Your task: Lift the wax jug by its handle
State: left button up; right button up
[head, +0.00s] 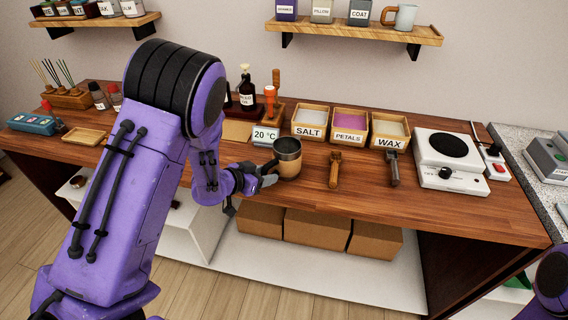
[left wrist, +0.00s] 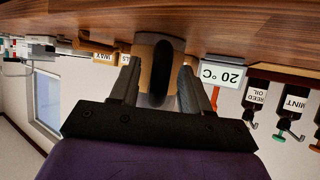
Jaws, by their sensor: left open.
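The wax jug (head: 288,160), a grey cup with a tan lower body, stands upright on the wooden bench near its front edge. My left gripper (head: 269,174) is at the jug's left side, low over the bench. In the left wrist view, which is upside down, the jug (left wrist: 146,45) shows straight ahead with its dark handle (left wrist: 164,70) toward me. The left fingers (left wrist: 157,82) are open, one on each side of the handle. I cannot tell whether they touch it. My right gripper is not in view.
A temperature display (head: 265,135) stands just behind the jug. Wooden boxes of salt (head: 308,132), petals (head: 348,137) and wax (head: 388,142) stand behind and right. A wooden scoop (head: 335,170) and a dark one (head: 393,168) lie right. A white hotplate (head: 450,175) stands farther right.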

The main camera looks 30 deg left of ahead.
pick_arm(q)
grip_shut()
jog(key=shift+r+p, duration=3.95)
jog(key=shift+r, duration=0.1)
